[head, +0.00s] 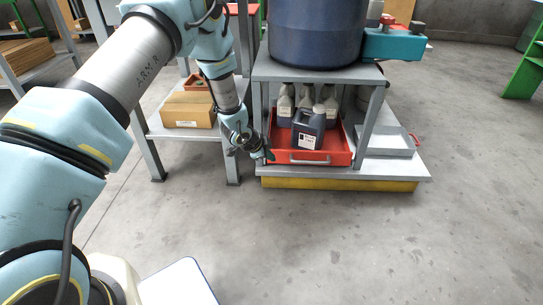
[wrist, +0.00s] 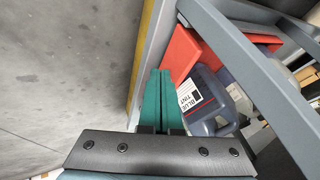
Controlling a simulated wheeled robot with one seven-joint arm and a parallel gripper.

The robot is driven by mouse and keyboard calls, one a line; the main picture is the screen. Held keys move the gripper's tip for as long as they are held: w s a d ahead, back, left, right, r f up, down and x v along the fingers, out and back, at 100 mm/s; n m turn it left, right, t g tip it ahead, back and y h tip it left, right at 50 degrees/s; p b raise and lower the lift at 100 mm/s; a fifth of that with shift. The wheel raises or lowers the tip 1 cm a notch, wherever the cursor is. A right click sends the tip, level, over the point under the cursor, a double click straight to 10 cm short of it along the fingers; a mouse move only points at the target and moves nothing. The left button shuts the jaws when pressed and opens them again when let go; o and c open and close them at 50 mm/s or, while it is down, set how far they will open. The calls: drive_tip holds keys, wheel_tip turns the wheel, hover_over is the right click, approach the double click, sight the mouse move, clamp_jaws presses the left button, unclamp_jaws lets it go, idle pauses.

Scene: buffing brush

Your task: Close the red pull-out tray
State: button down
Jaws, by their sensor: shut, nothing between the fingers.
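The red pull-out tray (head: 338,157) sticks out at the front of the lower shelf under a grey stand. A metal handle (head: 310,158) is on its front. A dark jug with a white label (head: 308,130) stands in the tray, with several grey bottles (head: 285,102) behind it. My gripper (head: 268,156) is at the tray's front left corner. In the wrist view my gripper (wrist: 163,75) has its green fingers together, with nothing between them. The red tray wall (wrist: 181,52) and the jug (wrist: 205,98) lie just beyond the fingertips. I cannot tell if they touch the tray.
A grey stand post (wrist: 255,75) crosses close to the gripper in the wrist view. A grey table with a cardboard box (head: 189,110) stands left of the tray. The yellow base edge (head: 340,184) runs below. The floor (head: 350,245) in front is clear.

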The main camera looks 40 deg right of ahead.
drive_tip(key=p+v, duration=0.2)
drive_tip(key=v, duration=0.6)
drive_tip(key=shift+a+r+p, duration=0.15)
drive_tip(key=shift+a+p, duration=0.05)
drive_tip(key=shift+p, duration=0.2)
drive_tip(key=shift+s, duration=0.1)
